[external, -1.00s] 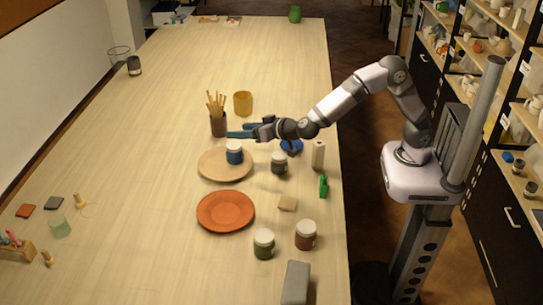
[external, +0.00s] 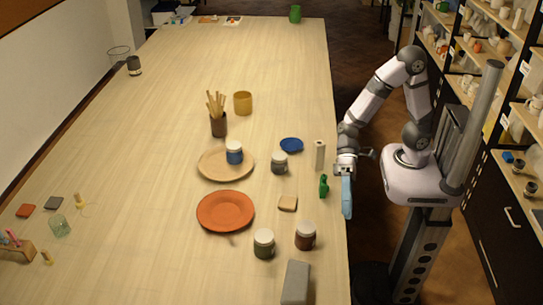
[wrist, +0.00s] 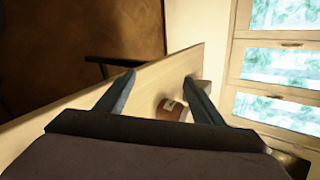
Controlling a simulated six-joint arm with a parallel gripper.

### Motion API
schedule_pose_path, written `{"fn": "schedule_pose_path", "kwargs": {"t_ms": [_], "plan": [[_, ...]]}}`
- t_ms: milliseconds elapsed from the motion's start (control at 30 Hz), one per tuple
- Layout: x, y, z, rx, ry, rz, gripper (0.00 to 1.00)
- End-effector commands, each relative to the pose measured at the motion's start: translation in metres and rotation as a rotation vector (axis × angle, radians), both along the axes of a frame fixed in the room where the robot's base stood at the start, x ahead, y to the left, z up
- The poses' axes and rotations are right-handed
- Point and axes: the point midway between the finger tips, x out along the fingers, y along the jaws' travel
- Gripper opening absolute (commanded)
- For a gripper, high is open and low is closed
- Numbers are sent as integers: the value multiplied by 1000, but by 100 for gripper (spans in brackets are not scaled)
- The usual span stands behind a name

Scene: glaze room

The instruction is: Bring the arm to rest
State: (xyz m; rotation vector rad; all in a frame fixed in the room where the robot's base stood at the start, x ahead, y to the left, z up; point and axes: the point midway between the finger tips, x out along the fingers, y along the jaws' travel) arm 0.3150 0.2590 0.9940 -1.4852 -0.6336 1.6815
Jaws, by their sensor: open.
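My gripper (external: 347,197) hangs at the right edge of the table (external: 150,190), close to my base, with its blue fingers pointing toward the bottom of the picture. In the wrist view my gripper (wrist: 158,92) shows its two fingers spread apart with nothing held between them. Behind the right finger, a red-brown jar (wrist: 172,110) and the table's edge show farther off.
Near the edge are a green object (external: 323,186), a pale upright block (external: 320,155), a brown jar (external: 305,236) and a grey block (external: 295,283). An orange plate (external: 225,211) is nearby.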

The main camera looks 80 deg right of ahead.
Motion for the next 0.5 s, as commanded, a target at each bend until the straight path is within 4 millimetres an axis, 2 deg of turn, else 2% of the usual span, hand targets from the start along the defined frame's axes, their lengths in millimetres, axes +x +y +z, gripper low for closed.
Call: {"fn": "schedule_pose_path", "kwargs": {"t_ms": [33, 100, 200, 300, 500], "plan": [[-19, 0, -8, 23, 51, 37, 62], [-45, 0, -9, 57, 123, 91, 62], [-78, -10, -11, 58, 208, 166, 62], [-91, -27, -18, -17, 225, 208, 62], [-96, -75, -40, -239, 195, 247, 62]]}}
